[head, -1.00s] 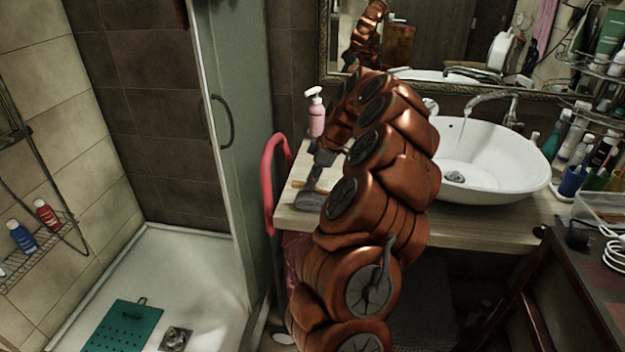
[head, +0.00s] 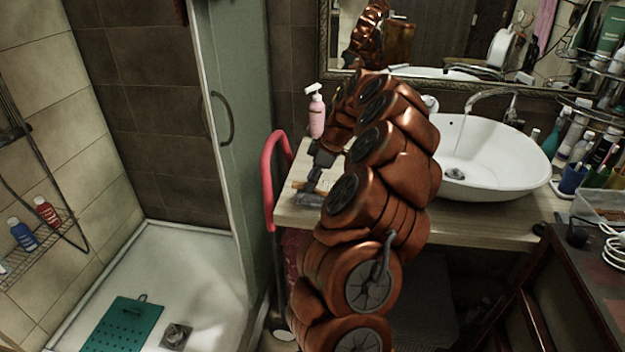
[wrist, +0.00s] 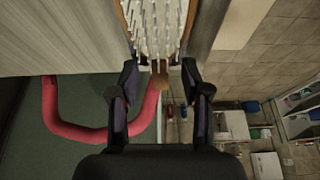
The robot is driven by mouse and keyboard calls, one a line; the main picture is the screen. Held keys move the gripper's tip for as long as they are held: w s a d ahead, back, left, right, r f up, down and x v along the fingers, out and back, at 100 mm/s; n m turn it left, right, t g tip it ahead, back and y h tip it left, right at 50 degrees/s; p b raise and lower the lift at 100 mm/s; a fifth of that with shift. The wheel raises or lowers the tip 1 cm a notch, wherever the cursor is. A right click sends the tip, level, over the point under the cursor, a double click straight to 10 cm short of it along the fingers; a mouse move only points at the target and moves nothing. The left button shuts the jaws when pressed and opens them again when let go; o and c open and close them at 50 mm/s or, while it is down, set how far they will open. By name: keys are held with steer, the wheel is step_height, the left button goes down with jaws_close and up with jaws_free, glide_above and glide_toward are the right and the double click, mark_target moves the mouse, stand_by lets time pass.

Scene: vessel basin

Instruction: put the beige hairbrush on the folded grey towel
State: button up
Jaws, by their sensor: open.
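The hairbrush (wrist: 126,12) shows at the top of the wrist view, bristles facing the camera and its short brown handle end pointing down between my fingers. In the head view only a small tan part of it (head: 298,184) shows near the left end of the counter. My gripper (wrist: 160,78) is open, with one finger on each side of the handle and gaps visible. It also shows in the head view (head: 311,188), partly blurred into grey shapes. A grey surface (wrist: 204,22), probably the folded towel, lies beside and under the brush; most of it is hidden.
A pink pump bottle (head: 317,116) stands on the wooden counter (head: 480,222) behind my gripper. A red rail (head: 268,180) curves beside the counter's left end. The white basin (head: 490,160) with a running tap is to the right. The glass shower door (head: 240,120) is left.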

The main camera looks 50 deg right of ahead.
mark_target(326, 181)
steer(key=shift+r, duration=0.1)
steer(key=shift+r, duration=0.2)
steer(key=b+v, duration=0.2)
steer(key=v, duration=0.7)
steer(key=shift+s+d+r, duration=0.1)
steer(key=shift+d, duration=0.05)
steer(key=shift+v, duration=1.2)
